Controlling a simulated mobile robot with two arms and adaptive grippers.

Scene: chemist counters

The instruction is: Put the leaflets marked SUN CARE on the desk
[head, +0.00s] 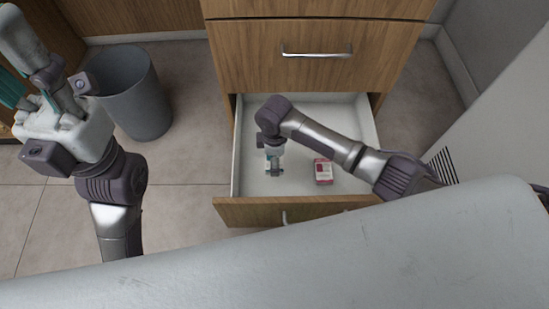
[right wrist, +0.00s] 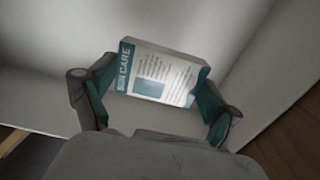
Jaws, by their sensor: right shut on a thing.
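My right gripper (head: 274,170) reaches down into an open white drawer (head: 374,128). In the right wrist view it is shut on a white and teal packet of leaflets (right wrist: 158,82) marked SUN CARE, gripped at its two sides and tilted. In the head view the packet is mostly hidden by the gripper. My left gripper (head: 40,95) is at the upper left, away from the drawer; it looks open and empty. No desk can be made out in either view.
A pink and white box (head: 323,172) lies in the drawer, right of my right gripper. The wooden cabinet front (head: 315,65) rises behind the open drawer. A grey bin (head: 138,95) stands on the tiled floor (head: 185,160) to the left. A pale panel is at the right.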

